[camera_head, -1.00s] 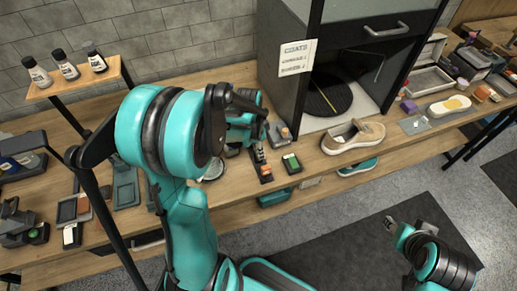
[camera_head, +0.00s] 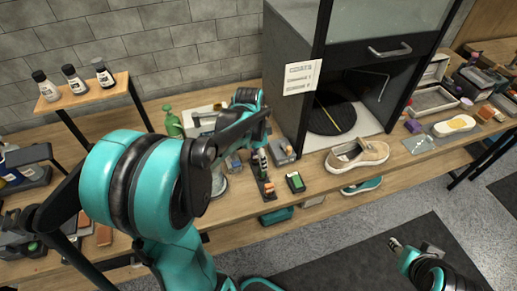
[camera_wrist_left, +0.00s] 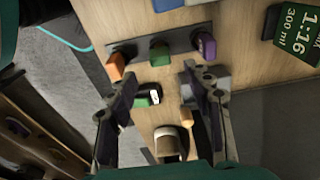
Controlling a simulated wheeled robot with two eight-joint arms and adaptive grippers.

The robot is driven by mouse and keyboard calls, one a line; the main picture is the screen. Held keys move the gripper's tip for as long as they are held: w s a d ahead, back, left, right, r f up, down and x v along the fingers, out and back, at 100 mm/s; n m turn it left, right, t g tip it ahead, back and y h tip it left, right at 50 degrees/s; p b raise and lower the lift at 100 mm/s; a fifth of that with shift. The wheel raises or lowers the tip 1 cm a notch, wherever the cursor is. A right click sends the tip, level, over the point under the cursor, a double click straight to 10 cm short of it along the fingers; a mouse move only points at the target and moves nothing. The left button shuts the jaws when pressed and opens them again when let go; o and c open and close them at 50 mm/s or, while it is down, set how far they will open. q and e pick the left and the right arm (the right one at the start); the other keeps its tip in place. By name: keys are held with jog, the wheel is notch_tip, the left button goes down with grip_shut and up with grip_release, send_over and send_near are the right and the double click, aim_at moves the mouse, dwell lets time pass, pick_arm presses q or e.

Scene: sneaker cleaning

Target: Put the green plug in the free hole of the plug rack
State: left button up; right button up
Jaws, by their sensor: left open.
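In the left wrist view the green plug (camera_wrist_left: 160,53) stands on a dark grey strip (camera_wrist_left: 137,52), between an orange plug (camera_wrist_left: 116,66) and a purple one (camera_wrist_left: 205,45). My left gripper (camera_wrist_left: 160,74) is open, its fingertips apart on either side of the view, with the green plug just beyond the gap. Nothing is between the fingers. In the head view the strip shows at the front of the bench with the orange plug (camera_head: 268,187) at its near end, partly hidden by my left gripper (camera_head: 262,152). I cannot make out a free hole. My right gripper (camera_head: 396,244) is over the floor, its jaws unclear.
A green-topped dark block (camera_head: 295,182) lies right of the strip; it also shows in the wrist view (camera_wrist_left: 147,96). A beige sneaker (camera_head: 357,155) stands further right. The black cabinet (camera_head: 300,105) rises behind. A green bottle (camera_head: 173,123) and white tray (camera_head: 202,121) stand behind the arm.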

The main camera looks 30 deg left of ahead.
pick_arm(q)
jog(key=r, duration=0.5)
jog(key=shift+s+a, duration=0.2)
jog(key=s+d+r+n+t, duration=0.1)
jog(key=s+d+n+t, duration=0.5)
jog(key=s+d+n, duration=0.2)
jog(key=s+d, duration=0.2)
jog(key=d, duration=0.1)
jog(key=shift+d+y, duration=0.25)
jog(key=shift+y, duration=0.15)
jog(key=shift+r, duration=0.1)
dwell(0.4)
